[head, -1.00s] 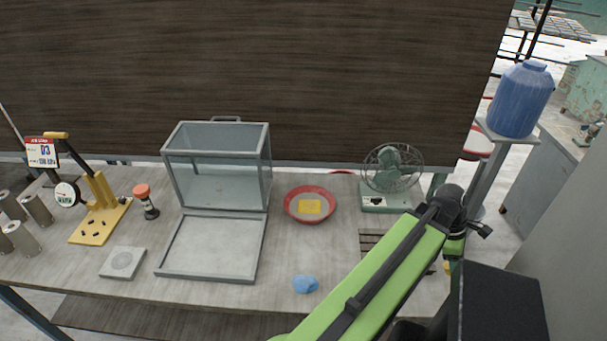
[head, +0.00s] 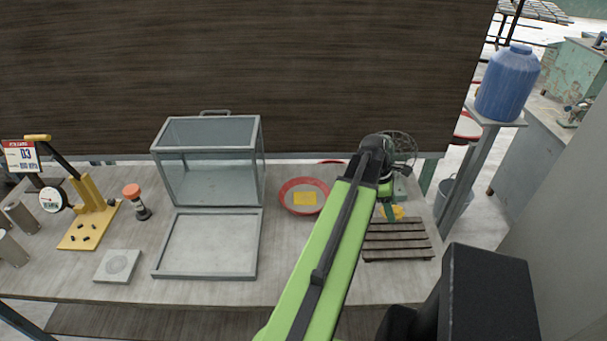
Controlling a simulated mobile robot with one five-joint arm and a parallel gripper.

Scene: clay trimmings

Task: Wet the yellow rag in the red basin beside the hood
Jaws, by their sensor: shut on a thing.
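The red basin (head: 284,204) sits on the table just right of the glass-sided hood (head: 208,180). My gripper (head: 387,208) is right of the basin, above the back of a slatted wooden rack. It is shut on the yellow rag (head: 396,213), of which a crumpled part shows; my arm partly covers the jaws. The rag is apart from the basin.
The slatted rack (head: 398,241) lies below my gripper. A green fan (head: 400,150) stands behind my arm, partly hidden. A grey tray (head: 210,271) lies before the hood. A yellow press (head: 88,212) stands at left.

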